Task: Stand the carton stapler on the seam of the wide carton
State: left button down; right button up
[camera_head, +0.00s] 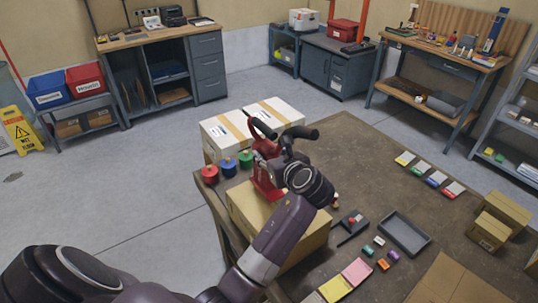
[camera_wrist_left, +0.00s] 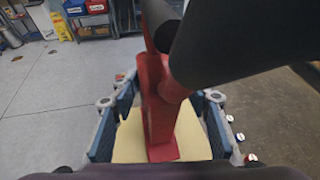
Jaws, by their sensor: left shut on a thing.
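The carton stapler (camera_head: 266,178) is red with black handles. My left gripper (camera_head: 282,168) is shut on it, over the wide carton. In the left wrist view, the stapler (camera_wrist_left: 158,112) stands between the two blue-grey fingers of my left gripper (camera_wrist_left: 160,110). The wide carton (camera_head: 247,208) is a tan closed box on the near left part of the table. Its top also shows beneath the stapler in the left wrist view (camera_wrist_left: 130,140). The stapler looks upright with its foot over the carton top. I cannot tell whether it touches. The arm and stapler hide much of the top and its seam.
Two white cartons (camera_head: 222,137) with tan tape stand behind the wide carton. Red, blue and green round items (camera_head: 228,167) stand beside it. A grey tray (camera_head: 405,233) and small coloured pieces lie to the right. The middle of the brown table (camera_head: 365,165) is clear.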

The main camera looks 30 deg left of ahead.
pick_arm(q)
jog(key=shift+w+f+b, duration=0.1)
jog(key=shift+f+b, duration=0.35)
jog(key=shift+b, duration=0.55)
jog(key=shift+f, duration=0.75)
jog(key=c, duration=1.5)
grip_release()
jog(key=o, duration=0.5)
jog(key=shift+s, duration=0.2)
jog(key=shift+s+d+f, duration=0.1)
jog(key=shift+d+f, duration=0.05)
jog(key=shift+f, duration=0.5)
jog(key=shift+s+d+r, duration=0.15)
jog(key=shift+d+r, duration=0.15)
jog(key=shift+d, duration=0.05)
jog(key=v, duration=1.1)
jog(key=shift+s+r, duration=0.1)
jog(key=shift+r, duration=0.15)
